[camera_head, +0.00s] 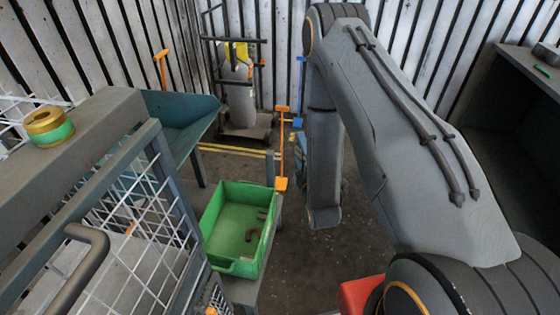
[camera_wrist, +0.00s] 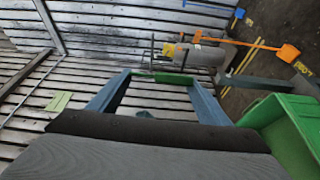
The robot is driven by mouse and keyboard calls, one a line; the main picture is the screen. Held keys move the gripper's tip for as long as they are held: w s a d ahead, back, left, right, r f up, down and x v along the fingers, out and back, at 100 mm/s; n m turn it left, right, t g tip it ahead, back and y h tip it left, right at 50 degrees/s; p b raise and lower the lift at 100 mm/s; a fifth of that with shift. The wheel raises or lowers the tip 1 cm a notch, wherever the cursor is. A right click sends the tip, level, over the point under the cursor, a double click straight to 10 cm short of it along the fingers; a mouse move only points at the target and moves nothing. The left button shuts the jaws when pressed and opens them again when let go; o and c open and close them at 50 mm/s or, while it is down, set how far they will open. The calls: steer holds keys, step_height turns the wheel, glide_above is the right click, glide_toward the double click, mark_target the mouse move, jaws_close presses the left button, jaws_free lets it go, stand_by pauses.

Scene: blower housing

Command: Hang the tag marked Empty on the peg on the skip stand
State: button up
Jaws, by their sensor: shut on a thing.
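In the wrist view my gripper (camera_wrist: 161,80) reaches forward with two blue-grey fingers. It is shut on a thin green piece (camera_wrist: 158,75), seen nearly edge-on between the fingertips. It may be the tag, but I can read no marking on it. In the head view a blue-green skip (camera_head: 183,122) stands at the left behind the grey bench. I cannot make out its peg. My gripper is not seen in the head view.
A green bin (camera_head: 232,232) with small brown pieces stands in front of the skip; it shows in the wrist view (camera_wrist: 285,133). A pale cylinder (camera_head: 239,98) stands at the back. A mesh cage (camera_head: 140,245) and a tape roll (camera_head: 48,127) are left. Dark floor (camera_head: 350,240) is open.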

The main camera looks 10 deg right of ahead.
steer(key=w+d+f+m+h+b, duration=0.1)
steer(key=w+f+h+b, duration=0.1)
steer(key=w+f+b, duration=0.4)
steer(key=w+d+f+m+g+h+b, duration=0.1)
steer(key=w+f+b, duration=0.6)
steer(key=b, duration=1.4)
steer(key=w+d+f+m+g+h+b, duration=0.1)
steer(key=w+f+h+b, duration=0.4)
steer(key=f+b, duration=0.8)
steer(key=shift+w+d+f+m+b, duration=0.45)
steer(key=shift+w+f+m, duration=0.35)
steer(key=shift+w+m, duration=0.35)
steer(key=shift+a, duration=0.1)
steer(key=w+a+f+b, duration=0.1)
steer(key=w+a+b, duration=0.2)
steer(key=a, duration=0.5)
steer(key=shift+w, duration=0.15)
steer(key=shift+a+f, duration=0.1)
steer(key=shift+f, duration=0.05)
steer(key=o, duration=1.1)
